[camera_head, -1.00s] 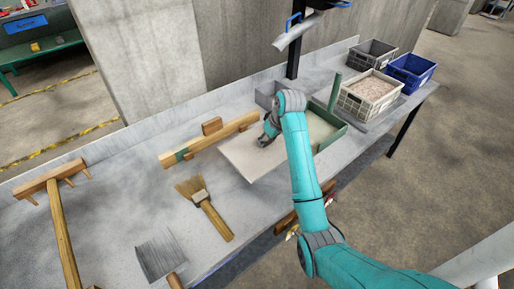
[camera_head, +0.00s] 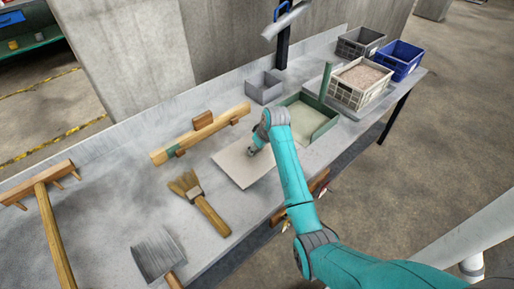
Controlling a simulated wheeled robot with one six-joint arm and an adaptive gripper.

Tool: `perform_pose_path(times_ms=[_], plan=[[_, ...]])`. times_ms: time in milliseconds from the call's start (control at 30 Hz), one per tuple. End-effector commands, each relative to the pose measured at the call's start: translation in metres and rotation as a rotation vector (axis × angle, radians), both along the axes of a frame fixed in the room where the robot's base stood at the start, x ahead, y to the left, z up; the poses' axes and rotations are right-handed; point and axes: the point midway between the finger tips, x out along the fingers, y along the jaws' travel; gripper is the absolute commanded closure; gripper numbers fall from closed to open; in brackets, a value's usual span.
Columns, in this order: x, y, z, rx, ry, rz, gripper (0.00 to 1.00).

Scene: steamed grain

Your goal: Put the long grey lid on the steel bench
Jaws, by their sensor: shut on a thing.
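The long grey lid (camera_head: 240,172) is a flat pale panel, low over the middle of the steel bench (camera_head: 110,225), left of the green-walled box (camera_head: 322,122). I cannot tell whether it touches the bench or hangs just above it. My gripper (camera_head: 252,152) is at the lid's upper side and shut on it; the fingertips are small and partly hidden by my wrist. The green-walled box stands open and shows a pale filling.
A wooden bar (camera_head: 200,136) lies behind the lid. A brush (camera_head: 199,200), a scraper (camera_head: 157,255) and a wooden rake (camera_head: 48,205) lie to the left. A small grey bin (camera_head: 264,87), a crate of grain (camera_head: 362,82) and a blue crate (camera_head: 402,60) stand toward the right.

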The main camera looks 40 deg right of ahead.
Motion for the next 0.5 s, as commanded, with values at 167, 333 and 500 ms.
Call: perform_pose_path(times_ms=[167, 333, 500], plan=[[0.0008, -0.0004, 0.0001, -0.002, -0.003, -0.001, 1.00], [0.0006, -0.0003, -0.0022, -0.001, -0.003, 0.000, 1.00], [0.0004, -0.0002, -0.0027, -0.001, -0.002, 0.000, 0.23]])
